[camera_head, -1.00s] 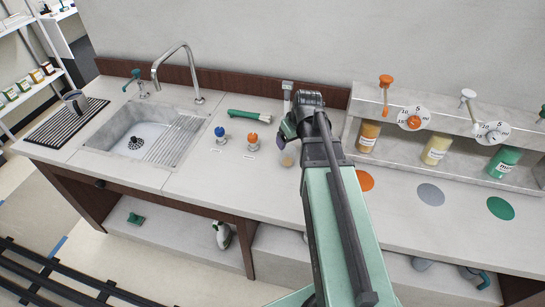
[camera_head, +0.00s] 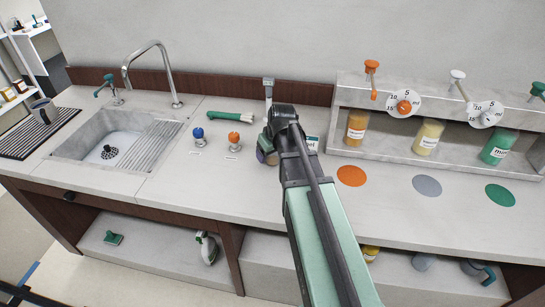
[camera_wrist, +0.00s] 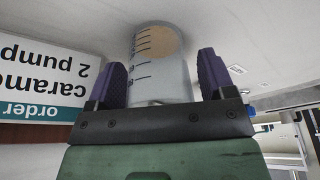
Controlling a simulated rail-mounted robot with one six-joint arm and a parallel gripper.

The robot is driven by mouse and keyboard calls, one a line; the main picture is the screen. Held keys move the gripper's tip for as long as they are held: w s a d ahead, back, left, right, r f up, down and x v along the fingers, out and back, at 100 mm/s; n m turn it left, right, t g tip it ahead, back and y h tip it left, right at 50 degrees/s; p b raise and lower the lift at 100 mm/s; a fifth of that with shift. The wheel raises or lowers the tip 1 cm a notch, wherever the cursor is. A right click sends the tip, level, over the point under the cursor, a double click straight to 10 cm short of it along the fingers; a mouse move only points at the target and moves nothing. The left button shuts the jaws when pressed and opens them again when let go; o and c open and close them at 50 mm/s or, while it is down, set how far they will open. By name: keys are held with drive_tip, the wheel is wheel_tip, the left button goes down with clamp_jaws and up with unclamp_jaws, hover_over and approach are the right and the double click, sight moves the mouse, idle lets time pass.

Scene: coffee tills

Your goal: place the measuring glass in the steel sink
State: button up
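The measuring glass (camera_wrist: 160,60) is clear with dark graduation marks and holds something tan. In the wrist view it lies between the two purple finger pads of my gripper (camera_wrist: 163,82), with a thin gap seeming to show at the right finger. In the head view my gripper (camera_head: 264,152) is low over the counter, and the glass (camera_head: 272,158) is mostly hidden behind it. The steel sink (camera_head: 123,133) is at the left of the counter, with a dark drain and a ribbed drainboard.
An order card (camera_wrist: 45,75) stands beside the glass. A faucet (camera_head: 165,70) arches behind the sink. A mug (camera_head: 43,110) stands on the striped mat at left.

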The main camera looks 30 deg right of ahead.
drive_tip(key=c, duration=0.9)
wheel_tip(320, 180, up, 20)
drive_tip(key=p, duration=2)
